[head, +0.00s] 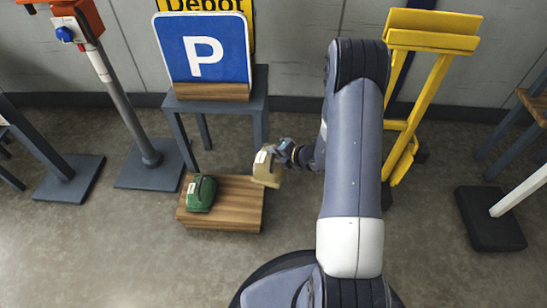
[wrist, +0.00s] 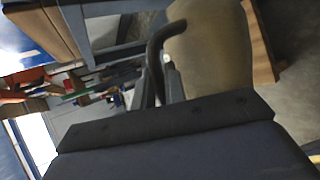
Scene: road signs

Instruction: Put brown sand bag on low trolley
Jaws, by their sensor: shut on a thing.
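The brown sand bag (head: 265,170) is tan with a pale label and hangs upright from my gripper (head: 287,152) in the head view. In the wrist view, my gripper (wrist: 165,82) is shut on the dark handle of the bag (wrist: 212,52). The low trolley (head: 230,218) is a wooden-topped platform close to the floor. The bag is over or beside its back right corner; I cannot tell whether it touches. A wooden edge (wrist: 261,45) beside the bag in the wrist view looks like the trolley.
A green bag (head: 201,194) sits on the trolley's left part; its right part is bare. A grey table (head: 218,104) with a blue P sign (head: 205,52) stands behind. A grey post (head: 130,105) is at left, a yellow stand (head: 418,110) at right.

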